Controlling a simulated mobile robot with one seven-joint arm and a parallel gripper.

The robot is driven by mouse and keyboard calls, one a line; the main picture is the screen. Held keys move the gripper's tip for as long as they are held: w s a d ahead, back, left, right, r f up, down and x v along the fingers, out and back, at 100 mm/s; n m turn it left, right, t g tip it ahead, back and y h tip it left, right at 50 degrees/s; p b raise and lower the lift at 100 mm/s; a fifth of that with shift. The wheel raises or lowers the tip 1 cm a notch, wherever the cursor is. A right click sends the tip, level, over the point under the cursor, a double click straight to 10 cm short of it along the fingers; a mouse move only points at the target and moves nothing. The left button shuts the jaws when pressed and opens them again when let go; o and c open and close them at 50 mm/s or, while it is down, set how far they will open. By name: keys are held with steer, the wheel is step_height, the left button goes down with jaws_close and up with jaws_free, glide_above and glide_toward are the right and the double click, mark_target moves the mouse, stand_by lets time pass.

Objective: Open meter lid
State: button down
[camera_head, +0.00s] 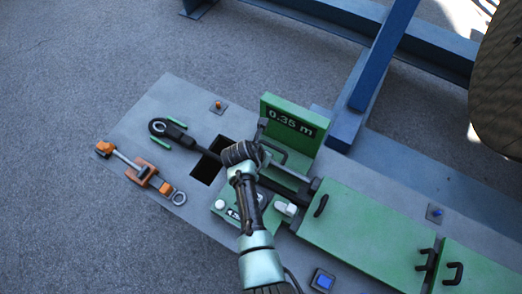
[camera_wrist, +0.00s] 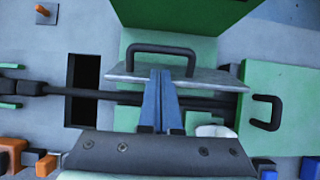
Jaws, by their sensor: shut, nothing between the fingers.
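A green upright board (camera_head: 303,142) with a dark "0.35 m" display stands behind the green meter housing; its lower part shows at the top of the wrist view (camera_wrist: 175,14). In the wrist view a dark loop handle (camera_wrist: 162,49) stands by a pale grey plate (camera_wrist: 214,80) over the green housing. I cannot tell which part is the lid. My gripper (camera_wrist: 161,75) has its blue fingers together and empty, just in front of the handle and over the plate. Whether they touch is unclear. In the head view my wrist hides the fingertips and part of the housing.
A dark rod (camera_head: 207,154) crosses a square opening (camera_head: 203,174) left of the housing. Green covers (camera_head: 360,232) with black handles lie to the right. An orange clamp (camera_head: 149,174) lies at the left. A blue frame (camera_head: 366,87) and a large reel (camera_head: 501,80) stand behind.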

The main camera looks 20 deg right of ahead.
steer(key=v, duration=0.9)
steer(key=shift+r, duration=0.4)
steer(key=shift+d, duration=0.1)
